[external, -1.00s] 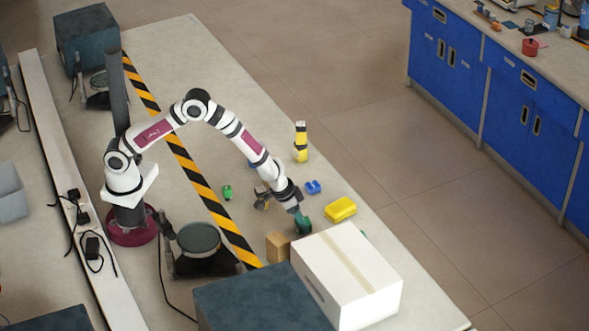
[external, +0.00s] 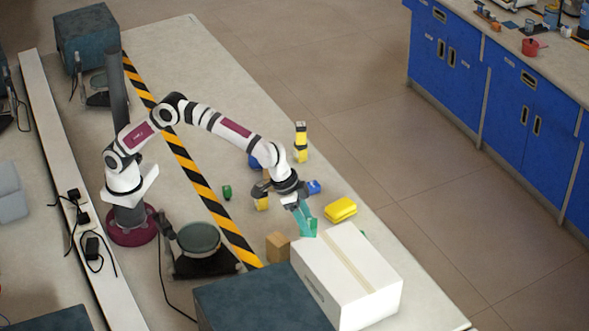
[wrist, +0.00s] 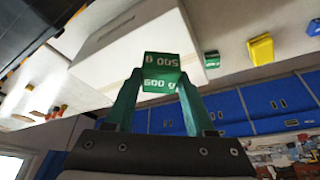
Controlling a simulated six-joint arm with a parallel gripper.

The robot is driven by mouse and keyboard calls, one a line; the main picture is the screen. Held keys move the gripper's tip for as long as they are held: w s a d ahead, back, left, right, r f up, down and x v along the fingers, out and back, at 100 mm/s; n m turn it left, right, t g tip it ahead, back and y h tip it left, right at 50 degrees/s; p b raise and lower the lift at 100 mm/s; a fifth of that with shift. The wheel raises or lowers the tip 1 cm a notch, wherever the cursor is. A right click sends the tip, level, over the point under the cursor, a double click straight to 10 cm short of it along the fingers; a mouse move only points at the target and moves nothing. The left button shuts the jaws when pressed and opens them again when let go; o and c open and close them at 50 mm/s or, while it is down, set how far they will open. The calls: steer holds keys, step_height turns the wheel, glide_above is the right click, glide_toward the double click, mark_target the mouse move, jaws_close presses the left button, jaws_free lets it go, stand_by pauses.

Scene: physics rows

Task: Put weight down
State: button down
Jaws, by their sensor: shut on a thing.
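A green weight (wrist: 162,68) with white lettering that looks like "500 g" sits between the two green fingers of my gripper (wrist: 160,88) in the wrist view. My gripper is shut on it at the fingertips. In the external view my gripper (external: 304,221) is tilted, with its fingers pointing down and to the right beside the white box. The weight (external: 310,228) shows as a teal patch at the fingertips, near the box's back left corner. Whether it touches the table or the box cannot be told.
The large white box (external: 346,280) is close to my fingers. A wooden block (external: 278,246) stands left of it. A yellow block (external: 341,209), a blue object (external: 313,187), a small green object (external: 226,191) and a yellow-black object (external: 301,142) are around. The table beyond them is clear.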

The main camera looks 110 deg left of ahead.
steer(key=d+r+m+h, duration=0.1)
steer(key=d+r+m, duration=0.3)
steer(key=d, duration=0.7)
steer(key=n, duration=0.1)
glide_above(332, 259)
steer(key=s, duration=0.2)
steer(key=f, duration=0.5)
steer(key=shift+d+f, duration=0.15)
steer(key=shift+d, duration=0.1)
steer(key=shift+w+a+f, duration=0.1)
steer(key=shift+a+f, duration=0.05)
steer(key=shift+f, duration=0.95)
steer(key=shift+w+a+f, duration=0.1)
steer(key=shift+f, duration=0.95)
steer(key=shift+c, duration=1.2)
jaws_free()
steer(key=shift+f, duration=0.2)
